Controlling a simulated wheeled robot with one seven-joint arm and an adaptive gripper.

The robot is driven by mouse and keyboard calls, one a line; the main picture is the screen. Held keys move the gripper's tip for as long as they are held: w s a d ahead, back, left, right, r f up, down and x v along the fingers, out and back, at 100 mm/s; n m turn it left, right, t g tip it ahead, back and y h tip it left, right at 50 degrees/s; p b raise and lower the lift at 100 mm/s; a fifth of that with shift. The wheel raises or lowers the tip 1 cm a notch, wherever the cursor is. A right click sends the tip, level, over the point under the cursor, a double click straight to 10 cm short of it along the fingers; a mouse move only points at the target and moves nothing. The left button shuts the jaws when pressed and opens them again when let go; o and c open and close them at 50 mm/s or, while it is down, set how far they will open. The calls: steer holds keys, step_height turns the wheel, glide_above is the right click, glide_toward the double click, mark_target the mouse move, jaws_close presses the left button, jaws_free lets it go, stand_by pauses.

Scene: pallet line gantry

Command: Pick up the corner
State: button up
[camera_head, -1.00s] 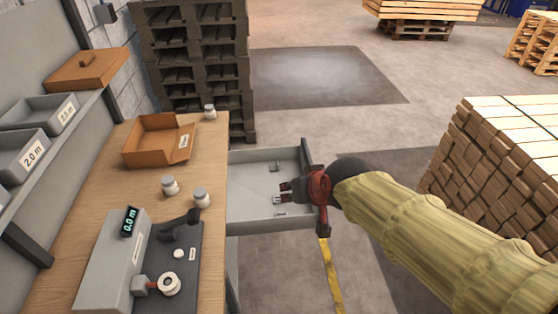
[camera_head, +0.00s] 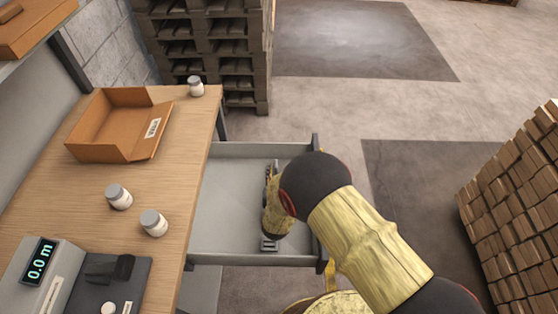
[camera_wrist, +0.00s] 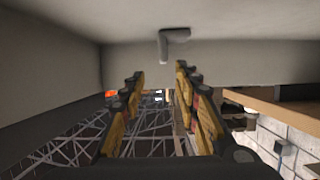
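The corner is a small grey L-shaped piece (camera_wrist: 172,42) on the pale drawer surface in the wrist view, ahead of my fingertips and slightly right of centre. My gripper (camera_wrist: 160,76) is open, with its two yellow and black fingers apart and nothing between them. A gap shows between the fingertips and the piece. In the head view my gripper is inside the pulled-out grey drawer (camera_head: 225,212), pointing down. My own wrist and arm cover much of it there, and I cannot clearly make out the corner in that view.
The drawer walls stand close around my gripper. The wooden bench (camera_head: 165,190) to the left carries an open brown box (camera_head: 105,128), several white jars (camera_head: 153,222) and a device reading 0.0 m (camera_head: 40,262). Stacked boards (camera_head: 520,215) stand at the right. Dark pallets (camera_head: 235,60) stand behind.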

mark_target(276, 164)
steer(key=b+x, duration=0.1)
steer(key=x, duration=0.1)
steer(key=shift+w+f, duration=0.2)
steer(key=b+x, duration=0.1)
steer(key=x, duration=0.1)
steer(key=b+x, duration=0.1)
steer(key=x, duration=0.1)
steer(key=shift+s+a+f+b, duration=0.1)
steer(key=shift+a+f+b, duration=0.15)
steer(key=shift+f+b, duration=0.1)
steer(key=shift+w+f, duration=0.1)
steer(key=shift+w, duration=0.4)
steer(key=c, duration=0.3)
jaws_close()
